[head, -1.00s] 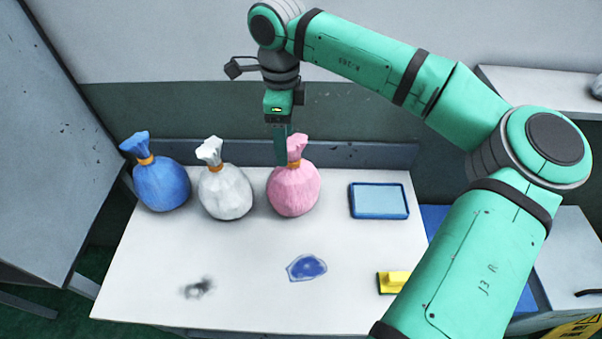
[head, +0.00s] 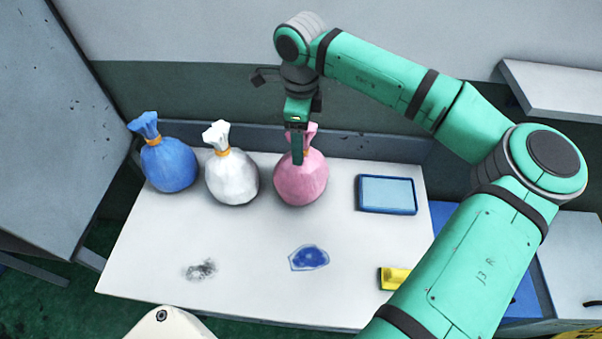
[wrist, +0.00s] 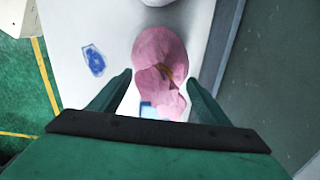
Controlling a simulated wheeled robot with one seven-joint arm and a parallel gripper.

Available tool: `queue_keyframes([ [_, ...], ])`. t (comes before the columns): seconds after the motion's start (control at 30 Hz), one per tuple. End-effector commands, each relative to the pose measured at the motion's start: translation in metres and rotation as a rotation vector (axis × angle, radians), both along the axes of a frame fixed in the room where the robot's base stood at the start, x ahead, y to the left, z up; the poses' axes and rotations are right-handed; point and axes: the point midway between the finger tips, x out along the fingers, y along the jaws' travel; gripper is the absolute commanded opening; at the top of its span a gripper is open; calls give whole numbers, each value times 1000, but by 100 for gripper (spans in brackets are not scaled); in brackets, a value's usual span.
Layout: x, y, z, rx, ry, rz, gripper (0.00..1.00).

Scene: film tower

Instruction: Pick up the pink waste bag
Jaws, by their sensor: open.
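The pink waste bag (head: 301,184) stands upright on the white table (head: 240,280), at the right end of a row of bags. My gripper (head: 298,158) points down at the bag's tied neck and hides part of it in the head view. In the wrist view the pink bag (wrist: 160,58) lies between and just beyond the two spread fingers of my gripper (wrist: 160,88). The gripper is open and holds nothing. I cannot tell whether a finger touches the bag.
A white bag (head: 231,178) and a blue bag (head: 169,164) stand left of the pink one. A blue-rimmed tray (head: 387,194) lies to its right. A low ledge runs behind.

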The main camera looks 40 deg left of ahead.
Motion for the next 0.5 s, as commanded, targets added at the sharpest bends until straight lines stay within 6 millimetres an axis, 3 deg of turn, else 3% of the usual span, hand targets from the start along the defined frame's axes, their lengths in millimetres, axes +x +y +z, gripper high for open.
queue_keyframes([
  [0.23, 2, 0, -34, 1, 2, 0, 70],
  [0.5, 2, 0, -39, 2, -1, 0, 70],
])
